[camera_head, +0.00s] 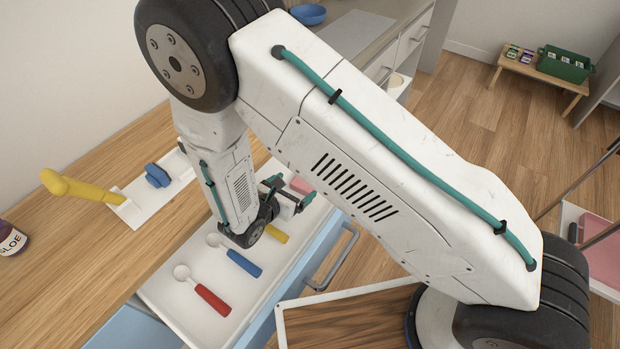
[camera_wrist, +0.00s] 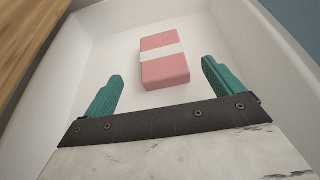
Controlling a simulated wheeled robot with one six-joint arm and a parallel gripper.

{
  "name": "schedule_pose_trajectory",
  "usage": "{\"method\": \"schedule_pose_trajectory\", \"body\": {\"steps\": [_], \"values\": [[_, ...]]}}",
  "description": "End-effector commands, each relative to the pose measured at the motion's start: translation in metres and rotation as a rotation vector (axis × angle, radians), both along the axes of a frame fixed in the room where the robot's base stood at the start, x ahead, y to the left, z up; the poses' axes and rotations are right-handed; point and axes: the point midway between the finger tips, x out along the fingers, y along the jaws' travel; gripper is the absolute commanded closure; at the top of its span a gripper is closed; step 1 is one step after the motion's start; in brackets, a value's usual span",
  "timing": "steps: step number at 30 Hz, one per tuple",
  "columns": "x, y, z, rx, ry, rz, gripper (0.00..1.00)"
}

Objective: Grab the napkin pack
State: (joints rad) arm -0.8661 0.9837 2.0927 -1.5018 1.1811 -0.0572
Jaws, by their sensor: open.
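The napkin pack (camera_wrist: 164,60) is a pink block with a white band around it. In the wrist view it lies on the white floor of the open drawer (camera_wrist: 105,45), ahead of my gripper (camera_wrist: 162,88) and roughly between the lines of its two green fingers. The fingers are apart with nothing between them. In the head view a small pink part of the pack (camera_head: 301,186) shows beside my gripper (camera_head: 289,194); my arm and gripper hide the rest.
In the same drawer lie a red-handled spoon (camera_head: 212,300), a blue-handled one (camera_head: 243,263) and a yellow handle (camera_head: 276,233). Drawer walls stand around the pack.

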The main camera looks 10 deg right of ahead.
Motion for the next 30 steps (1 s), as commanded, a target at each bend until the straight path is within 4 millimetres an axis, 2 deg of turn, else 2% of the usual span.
{"method": "schedule_pose_trajectory", "body": {"steps": [5, 18, 28, 29, 30], "values": [[0.007, -0.004, -0.013, -0.012, 0.009, 0.025, 0.07], [0.043, -0.043, -0.036, -0.01, 0.008, 0.021, 0.07], [0.049, -0.048, -0.039, -0.01, 0.008, 0.022, 0.07], [0.049, -0.048, -0.039, -0.01, 0.008, 0.022, 0.13], [0.049, -0.048, -0.039, -0.01, 0.008, 0.022, 0.24]]}}
